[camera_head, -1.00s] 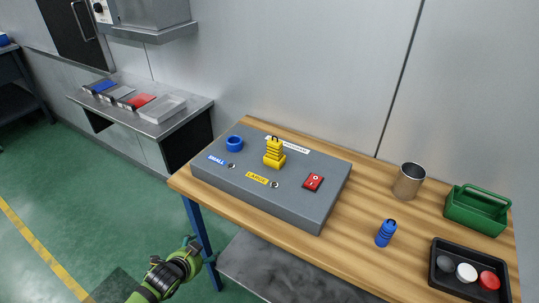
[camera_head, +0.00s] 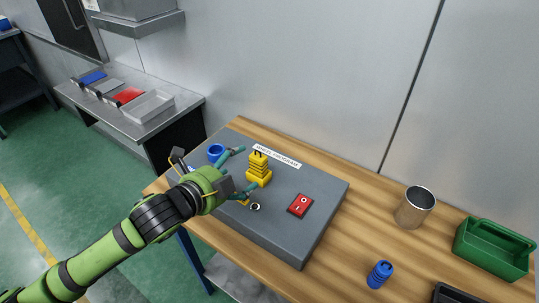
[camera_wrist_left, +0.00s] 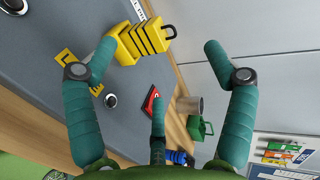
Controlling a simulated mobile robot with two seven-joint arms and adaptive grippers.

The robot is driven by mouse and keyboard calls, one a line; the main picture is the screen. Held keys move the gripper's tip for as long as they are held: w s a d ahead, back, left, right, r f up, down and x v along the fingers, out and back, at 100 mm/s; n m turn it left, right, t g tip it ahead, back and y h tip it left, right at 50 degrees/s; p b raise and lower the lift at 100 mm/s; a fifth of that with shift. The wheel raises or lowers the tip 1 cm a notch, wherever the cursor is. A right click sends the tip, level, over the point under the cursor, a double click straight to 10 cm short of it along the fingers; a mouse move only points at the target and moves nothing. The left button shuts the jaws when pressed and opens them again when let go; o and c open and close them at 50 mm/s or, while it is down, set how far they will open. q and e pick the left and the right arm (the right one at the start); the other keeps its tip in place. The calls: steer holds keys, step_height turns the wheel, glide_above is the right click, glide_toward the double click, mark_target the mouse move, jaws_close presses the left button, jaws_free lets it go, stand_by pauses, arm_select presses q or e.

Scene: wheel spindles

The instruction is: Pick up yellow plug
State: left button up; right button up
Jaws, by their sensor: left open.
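The yellow plug (camera_head: 259,172), a ribbed stepped piece with a dark loop on top, stands upright on the grey panel box (camera_head: 290,228). In the left wrist view the plug (camera_wrist_left: 143,38) shows at the upper left, close to the left finger. My left gripper (camera_head: 248,168) is open and empty, reaching in from the left with its fingers spread toward the plug's near side. In the left wrist view its teal fingers (camera_wrist_left: 160,55) are spread wide. I cannot tell whether any finger touches the plug. My right gripper is in neither view.
A blue ring (camera_head: 216,151) sits on the box behind my gripper, and a red switch (camera_head: 300,205) is right of the plug.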

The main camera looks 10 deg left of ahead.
mark_target(256, 164)
arm_select(q)
steer(key=shift+p+x, duration=0.7)
steer(key=shift+x, duration=0.55)
steer(key=shift+f+p+x, duration=0.3)
steer(key=shift+p+x, duration=0.05)
steer(key=shift+x, duration=0.85)
steer(key=shift+w+d+f, duration=0.25)
steer(key=shift+w+f, duration=0.15)
steer(key=shift+w, duration=0.1)
steer(key=shift+s, duration=0.1)
steer(key=c, duration=1.4)
steer(key=shift+s+f, duration=0.1)
steer(key=shift+c, duration=0.2)
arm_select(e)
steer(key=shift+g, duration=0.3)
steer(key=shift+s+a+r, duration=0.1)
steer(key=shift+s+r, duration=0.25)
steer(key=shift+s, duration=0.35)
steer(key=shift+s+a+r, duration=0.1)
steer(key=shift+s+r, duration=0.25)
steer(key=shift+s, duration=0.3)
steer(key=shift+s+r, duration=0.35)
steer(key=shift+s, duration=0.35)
